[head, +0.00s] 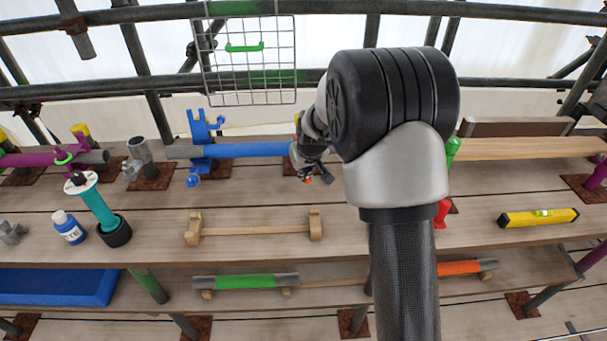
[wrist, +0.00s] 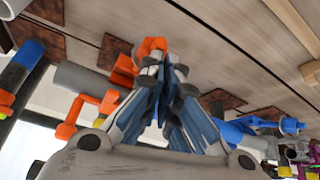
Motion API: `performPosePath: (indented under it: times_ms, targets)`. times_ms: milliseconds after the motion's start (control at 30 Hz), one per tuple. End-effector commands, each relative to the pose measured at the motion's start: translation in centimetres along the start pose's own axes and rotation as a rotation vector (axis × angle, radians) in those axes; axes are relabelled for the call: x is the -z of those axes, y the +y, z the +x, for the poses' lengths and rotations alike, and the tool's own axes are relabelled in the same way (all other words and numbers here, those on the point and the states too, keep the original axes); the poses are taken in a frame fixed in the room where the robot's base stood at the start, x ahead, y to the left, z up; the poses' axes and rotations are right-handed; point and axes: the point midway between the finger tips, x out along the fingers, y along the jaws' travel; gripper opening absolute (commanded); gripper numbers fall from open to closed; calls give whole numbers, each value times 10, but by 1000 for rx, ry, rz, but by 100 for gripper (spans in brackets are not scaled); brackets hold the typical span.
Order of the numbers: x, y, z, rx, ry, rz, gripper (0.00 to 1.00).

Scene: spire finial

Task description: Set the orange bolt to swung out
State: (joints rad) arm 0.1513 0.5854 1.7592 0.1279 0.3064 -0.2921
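In the wrist view an orange coupler (wrist: 88,104) sits by a grey tube (wrist: 78,78), with orange arms on both sides. A rounded orange end (wrist: 150,46), perhaps the orange bolt, shows just beyond my gripper's (wrist: 165,68) fingertips. The fingers are drawn close together, with nothing clearly seen between them; whether they touch the orange part I cannot tell. In the head view my gripper (head: 316,172) is low over the upper shelf near the blue tube's right end. Only a speck of orange (head: 307,179) shows there; my arm hides the rest.
A blue coupler (head: 202,140) holds the blue tube (head: 250,150) left of my gripper. A wire basket (head: 250,75) hangs behind. A wooden rest (head: 255,230), a teal-handled tool (head: 98,208), a white-and-blue bottle (head: 69,228) and a yellow level (head: 538,217) are on the boards.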

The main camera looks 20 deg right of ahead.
Motion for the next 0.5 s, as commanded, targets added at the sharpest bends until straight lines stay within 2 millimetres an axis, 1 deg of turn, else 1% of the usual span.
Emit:
performPosePath:
  times_ms: [33, 67, 233, 267, 300, 500]
  targets:
    - [-7, -4, -2, 7, -26, 1, 0]
    - [-4, -4, -6, 7, -24, 1, 0]
    - [24, -2, -37, 2, 3, 0, 0]
    - [10, -4, -36, 3, -5, 1, 0]
    - [1, -6, -39, 2, -3, 1, 0]
    - [-36, -14, -56, 1, 4, 0, 0]
